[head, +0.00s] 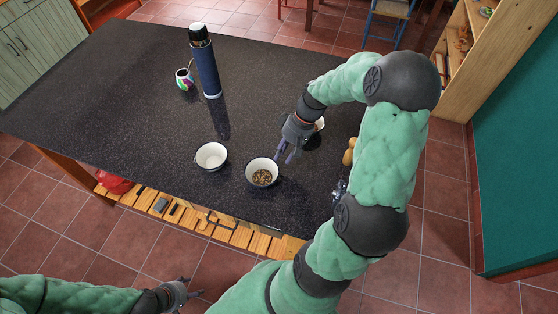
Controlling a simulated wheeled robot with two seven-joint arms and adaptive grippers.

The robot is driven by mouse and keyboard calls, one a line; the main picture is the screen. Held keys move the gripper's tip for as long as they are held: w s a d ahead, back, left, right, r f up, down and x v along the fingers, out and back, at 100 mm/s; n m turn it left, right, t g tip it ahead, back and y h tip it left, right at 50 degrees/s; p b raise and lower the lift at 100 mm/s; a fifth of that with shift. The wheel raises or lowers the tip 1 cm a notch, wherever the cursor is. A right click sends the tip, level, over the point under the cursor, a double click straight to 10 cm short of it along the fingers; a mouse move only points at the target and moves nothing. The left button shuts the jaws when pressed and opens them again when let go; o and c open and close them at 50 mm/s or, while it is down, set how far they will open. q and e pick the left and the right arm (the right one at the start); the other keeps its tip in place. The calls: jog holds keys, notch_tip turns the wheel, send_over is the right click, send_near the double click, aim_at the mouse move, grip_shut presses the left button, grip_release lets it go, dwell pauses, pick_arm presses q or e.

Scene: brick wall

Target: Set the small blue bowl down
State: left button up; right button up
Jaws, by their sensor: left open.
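Two small bowls stand upright on the dark countertop near its front edge. The left bowl (211,156) is pale inside with a dark rim and looks empty. The right bowl (262,173) has a dark bluish rim and holds small brown pieces. I cannot tell for sure which one is the small blue bowl. My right gripper (284,158) reaches down at the right bowl's upper right side, its fingers apart; contact with the rim is unclear. My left gripper (193,288) is open and empty, low in the picture over the floor, away from the counter.
A tall dark blue flask (206,68) and a colourful cup (184,79) stand at the back. Yellow-brown items (349,152) and a clear glass-like object (339,188) lie near my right arm. A pale object (320,124) is partly hidden behind my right gripper. The counter's left half is clear.

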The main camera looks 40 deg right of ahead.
jog(key=v, duration=0.6)
jog(key=shift+r, duration=0.2)
